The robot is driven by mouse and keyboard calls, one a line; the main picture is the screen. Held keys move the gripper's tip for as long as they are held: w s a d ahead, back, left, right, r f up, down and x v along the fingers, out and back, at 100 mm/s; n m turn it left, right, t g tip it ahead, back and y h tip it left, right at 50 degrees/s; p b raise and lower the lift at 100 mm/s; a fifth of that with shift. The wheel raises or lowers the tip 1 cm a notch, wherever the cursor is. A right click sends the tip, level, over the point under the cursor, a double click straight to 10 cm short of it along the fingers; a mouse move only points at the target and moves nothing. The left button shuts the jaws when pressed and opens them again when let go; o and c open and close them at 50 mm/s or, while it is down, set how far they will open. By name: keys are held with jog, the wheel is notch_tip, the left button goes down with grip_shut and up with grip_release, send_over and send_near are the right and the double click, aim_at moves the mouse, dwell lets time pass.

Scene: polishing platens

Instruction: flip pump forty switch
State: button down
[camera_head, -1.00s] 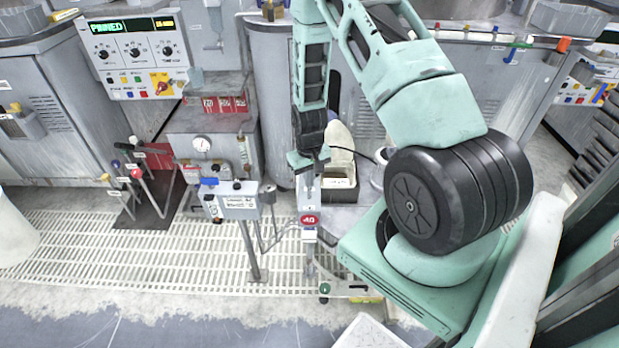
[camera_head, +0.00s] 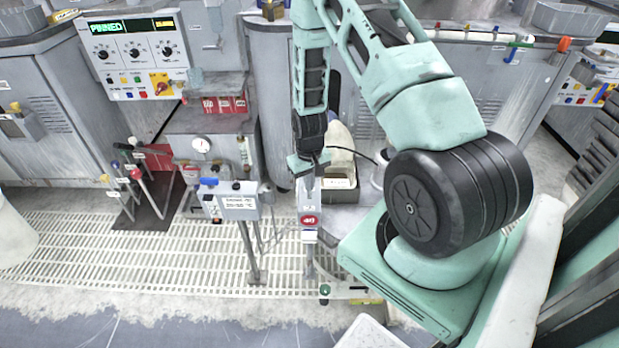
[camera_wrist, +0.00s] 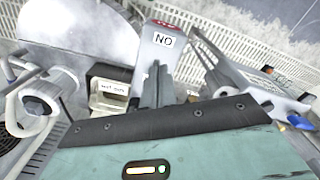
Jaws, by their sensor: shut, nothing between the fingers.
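The pump forty switch is a narrow grey box on a post with a red round badge (camera_head: 309,220), its number blurred, below my gripper in the head view. In the wrist view its upper face (camera_wrist: 158,55) carries a white label that reads as an upside-down ON, with a red patch at its far end. My gripper (camera_head: 306,186) points down over the near part of this box. Its fingers (camera_wrist: 155,88) are together and empty, and they cover part of the box. The toggle itself is hidden or too small to make out, and contact cannot be told.
A grey labelled box (camera_head: 238,203) with a blue part stands on a post just left. Several capped levers (camera_head: 127,175) stand farther left. A small open bin (camera_head: 341,185) lies right behind the gripper. White floor grating (camera_head: 130,250) is open in front.

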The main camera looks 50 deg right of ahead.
jog(key=shift+f+b, duration=0.85)
jog(key=shift+f, duration=0.4)
dwell(0.6)
dwell(0.3)
notch_tip(320, 180, up, 7)
jog(key=p, duration=0.5)
jog(key=shift+p, duration=0.3)
dwell(0.5)
